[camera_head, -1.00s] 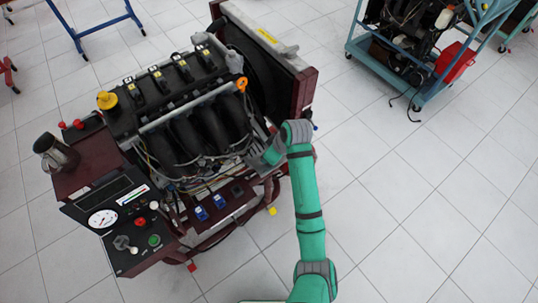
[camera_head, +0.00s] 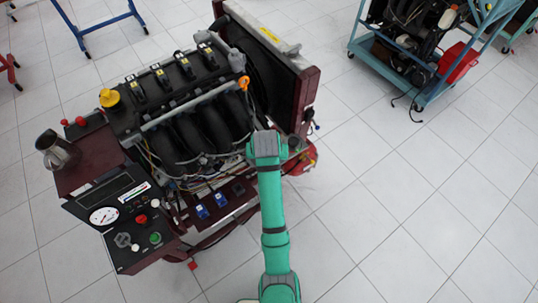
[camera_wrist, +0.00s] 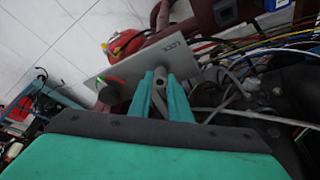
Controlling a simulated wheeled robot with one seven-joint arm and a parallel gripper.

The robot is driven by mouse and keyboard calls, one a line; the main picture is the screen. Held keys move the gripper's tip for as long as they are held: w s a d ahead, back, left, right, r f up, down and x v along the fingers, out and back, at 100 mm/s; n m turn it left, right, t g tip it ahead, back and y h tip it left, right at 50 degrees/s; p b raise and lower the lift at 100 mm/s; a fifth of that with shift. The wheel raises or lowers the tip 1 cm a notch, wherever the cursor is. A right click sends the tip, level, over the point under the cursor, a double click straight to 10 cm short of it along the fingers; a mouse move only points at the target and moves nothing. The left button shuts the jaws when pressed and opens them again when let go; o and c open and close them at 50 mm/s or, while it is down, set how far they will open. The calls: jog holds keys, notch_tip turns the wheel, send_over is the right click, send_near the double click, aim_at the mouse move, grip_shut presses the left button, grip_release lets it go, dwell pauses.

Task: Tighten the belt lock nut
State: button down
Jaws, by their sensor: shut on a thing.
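My gripper (camera_wrist: 161,88) shows in the wrist view as two teal fingers close together. They are shut on a small grey metal piece (camera_wrist: 160,82), which I take to be the belt lock nut; its shape is partly hidden between the fingers. A light grey plate (camera_wrist: 140,62) with the upside-down lettering LOCK lies just beyond the fingertips. A black knob with a red part (camera_wrist: 108,92) is at the plate's left end. In the head view my arm covers the gripper and the nut, at the right front side of the engine trainer (camera_head: 190,130).
Cables and hoses (camera_wrist: 235,110) crowd the right of the fingers. A red round part (camera_wrist: 125,43) is beyond the plate. In the head view a control panel (camera_head: 115,205) is at left, a radiator frame (camera_head: 310,80) behind, and a teal cart (camera_head: 425,95) far right. The tiled floor at right is clear.

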jog(key=m, duration=0.1)
jog(key=m+h, duration=0.1)
jog(key=m, duration=0.2)
jog(key=shift+w+a+r+m+h, duration=0.15)
jog(key=shift+w+a+m+h, duration=0.1)
jog(key=shift+m+h, duration=0.05)
jog(key=m+g+h, duration=0.1)
jog(key=m, duration=0.3)
jog(key=shift+w, duration=0.1)
jog(key=shift+h, duration=0.3)
jog(key=c, duration=1.8)
grip_release()
jog(key=shift+o, duration=0.8)
